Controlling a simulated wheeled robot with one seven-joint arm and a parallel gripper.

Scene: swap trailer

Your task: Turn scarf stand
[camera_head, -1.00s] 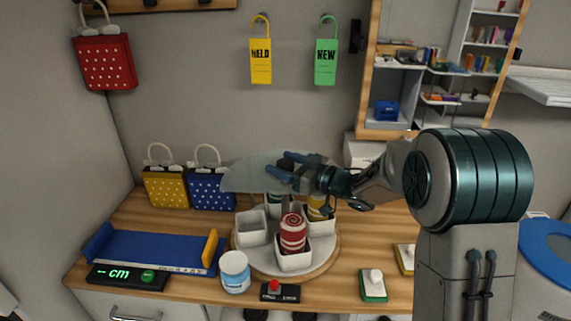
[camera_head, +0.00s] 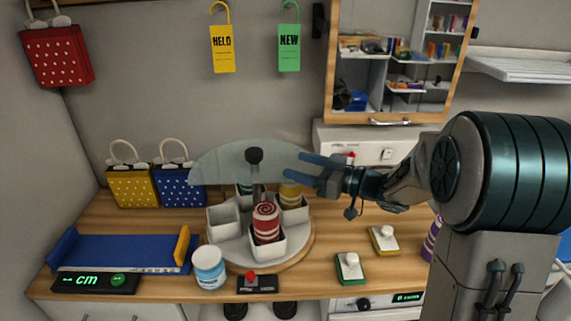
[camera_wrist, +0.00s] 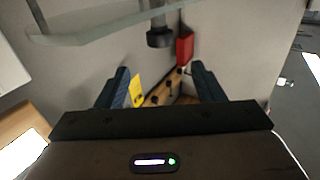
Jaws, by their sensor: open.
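The scarf stand is a round turntable (camera_head: 226,249) on the wooden counter, with white bins around a central post with a dark knob (camera_head: 254,156). A red-and-white rolled scarf (camera_head: 266,222) sits in the front bin, a yellow roll (camera_head: 291,194) in the right rear bin, and a dark green one is partly hidden behind. A clear curved panel (camera_head: 220,164) stands at the post. My gripper (camera_head: 303,169) is open and empty, to the right of the knob and apart from it. In the wrist view the knob (camera_wrist: 160,38) shows beyond the open fingers, near the panel's edge (camera_wrist: 90,38).
A white jar (camera_head: 209,268) and a small box with a red button (camera_head: 256,282) stand before the turntable. Green (camera_head: 350,268) and yellow (camera_head: 383,240) based blocks lie to the right. A blue measuring tray (camera_head: 125,250) is at left; yellow and blue bags stand behind it.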

